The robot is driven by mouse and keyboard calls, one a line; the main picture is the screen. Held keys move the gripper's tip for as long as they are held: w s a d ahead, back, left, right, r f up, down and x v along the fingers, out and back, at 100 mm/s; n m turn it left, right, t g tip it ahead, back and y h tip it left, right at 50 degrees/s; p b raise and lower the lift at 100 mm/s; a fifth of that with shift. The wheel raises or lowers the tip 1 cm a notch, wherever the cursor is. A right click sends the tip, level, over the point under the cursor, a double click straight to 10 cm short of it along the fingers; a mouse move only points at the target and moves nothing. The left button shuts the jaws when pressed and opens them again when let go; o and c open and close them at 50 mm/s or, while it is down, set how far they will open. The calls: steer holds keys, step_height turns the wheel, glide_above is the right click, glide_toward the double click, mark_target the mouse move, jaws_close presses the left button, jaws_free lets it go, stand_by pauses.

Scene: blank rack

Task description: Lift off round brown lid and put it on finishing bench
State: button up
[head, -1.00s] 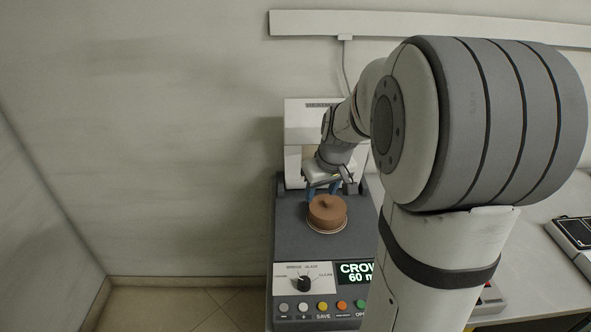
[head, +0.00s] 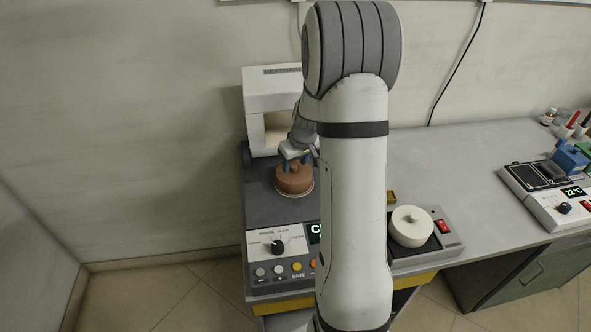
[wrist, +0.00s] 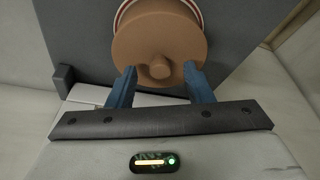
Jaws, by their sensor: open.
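The round brown lid (head: 294,182) with a small knob sits on a pale, red-ringed round base on the dark top of the grey furnace unit (head: 262,205). In the wrist view the lid (wrist: 160,40) fills the upper middle, its knob toward me. My gripper (head: 294,160) is open at the lid, reaching in from the back. In the wrist view my gripper (wrist: 159,70) has one blue finger on each side of the knob. Whether the fingers touch the lid I cannot tell. The grey bench (head: 460,165) stands to the right; no label on it is readable.
A white hood (head: 272,88) stands behind the lid. A white round lidded thing (head: 411,228) sits on a small device right of my arm. A console with a display (head: 560,200) stands on the bench at the right. The bench's middle is clear.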

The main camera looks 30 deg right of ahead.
steer(key=shift+f, duration=0.35)
jaws_close()
